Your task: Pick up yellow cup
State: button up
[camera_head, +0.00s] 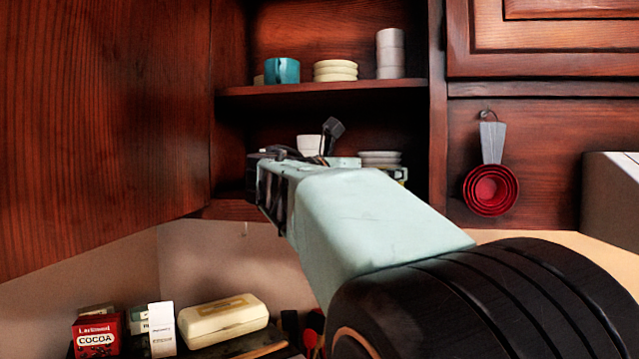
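No whole yellow cup stands out clearly. A stack of pale yellow dishes (335,71) stands right of the mug. My gripper (328,138) is in front of the lower shelf opening, below these dishes. Its dark parts show past my pale arm link, which hides most of it. I cannot see whether its fingers are apart or hold anything.
White cups (390,54) are stacked at the upper shelf's right. A white cup (308,145) and stacked plates (380,158) are on the lower shelf. The upper shelf board (330,88) lies above my gripper. An open cabinet door (105,120) fills the left. Red measuring cups (490,190) hang right.

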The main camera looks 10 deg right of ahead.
jog(key=p+x, duration=0.1)
jog(key=x, duration=0.3)
jog(key=shift+w+r, duration=0.1)
jog(key=shift+r, duration=0.05)
jog(key=shift+c, duration=0.6)
jog(key=c, duration=1.3)
